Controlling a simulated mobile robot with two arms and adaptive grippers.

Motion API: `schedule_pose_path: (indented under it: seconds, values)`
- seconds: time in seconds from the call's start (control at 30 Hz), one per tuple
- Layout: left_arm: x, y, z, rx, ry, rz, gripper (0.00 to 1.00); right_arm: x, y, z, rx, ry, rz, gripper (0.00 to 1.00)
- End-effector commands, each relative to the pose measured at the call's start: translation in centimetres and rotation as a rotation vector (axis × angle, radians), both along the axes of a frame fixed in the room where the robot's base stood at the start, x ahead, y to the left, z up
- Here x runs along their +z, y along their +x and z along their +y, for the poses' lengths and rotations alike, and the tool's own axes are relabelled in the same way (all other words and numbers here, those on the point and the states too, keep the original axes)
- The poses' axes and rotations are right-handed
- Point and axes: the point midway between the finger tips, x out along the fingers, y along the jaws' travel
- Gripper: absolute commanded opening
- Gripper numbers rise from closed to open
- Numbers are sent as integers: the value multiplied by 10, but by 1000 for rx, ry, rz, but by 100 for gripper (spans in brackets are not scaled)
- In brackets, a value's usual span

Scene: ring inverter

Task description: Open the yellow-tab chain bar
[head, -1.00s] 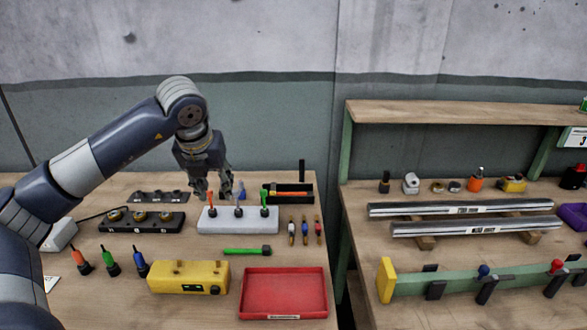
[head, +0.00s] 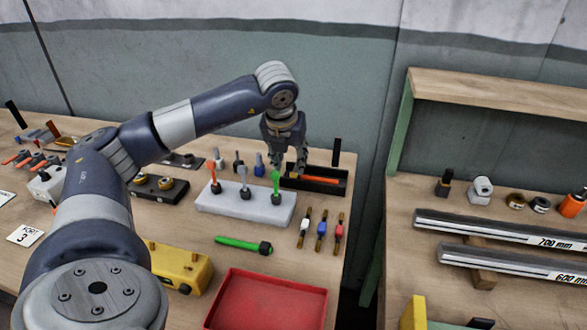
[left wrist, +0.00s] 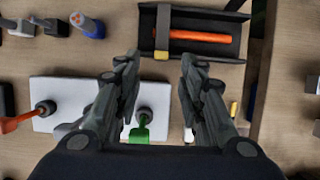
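A black tray (left wrist: 225,22) holds an orange-handled tool (left wrist: 200,36). A grey bar (left wrist: 162,30) with a yellow tab (left wrist: 161,55) at its near end lies across the tray. In the head view, the black tray (head: 335,188) is at the back right of the left bench, and the bar is too small to make out. My left gripper (head: 289,168) hangs over the tray's left end. In the left wrist view, my left gripper (left wrist: 159,60) is open and empty, with the yellow tab between its fingertips in the picture; contact cannot be told. My right gripper is out of view.
A white block (head: 246,203) with red, grey and green tools stands just in front of the tray. Several small coloured tools (head: 321,230) lie in front at the right. A black upright post (head: 336,151) stands behind the tray. A red tray (head: 266,299) is nearer.

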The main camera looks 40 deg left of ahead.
Motion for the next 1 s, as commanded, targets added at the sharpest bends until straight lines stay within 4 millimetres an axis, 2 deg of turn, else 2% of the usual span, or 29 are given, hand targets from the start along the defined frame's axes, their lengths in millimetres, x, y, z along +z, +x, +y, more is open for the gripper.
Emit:
schedule_pose_path:
  seconds: [0.1,0.3,0.67,0.7,0.83,0.87,1.0]
  values:
    - [-21,7,4,0,-1,3,37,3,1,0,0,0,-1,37]
    - [-42,15,8,1,0,2,37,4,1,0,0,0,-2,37]
    - [-48,18,10,1,0,-1,37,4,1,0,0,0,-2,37]
    - [-48,18,10,1,0,0,32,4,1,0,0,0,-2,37]
    - [-48,18,9,0,0,0,3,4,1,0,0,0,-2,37]
    - [-48,18,9,0,0,0,0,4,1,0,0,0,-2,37]
    - [-48,18,9,0,0,0,0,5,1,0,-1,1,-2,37]
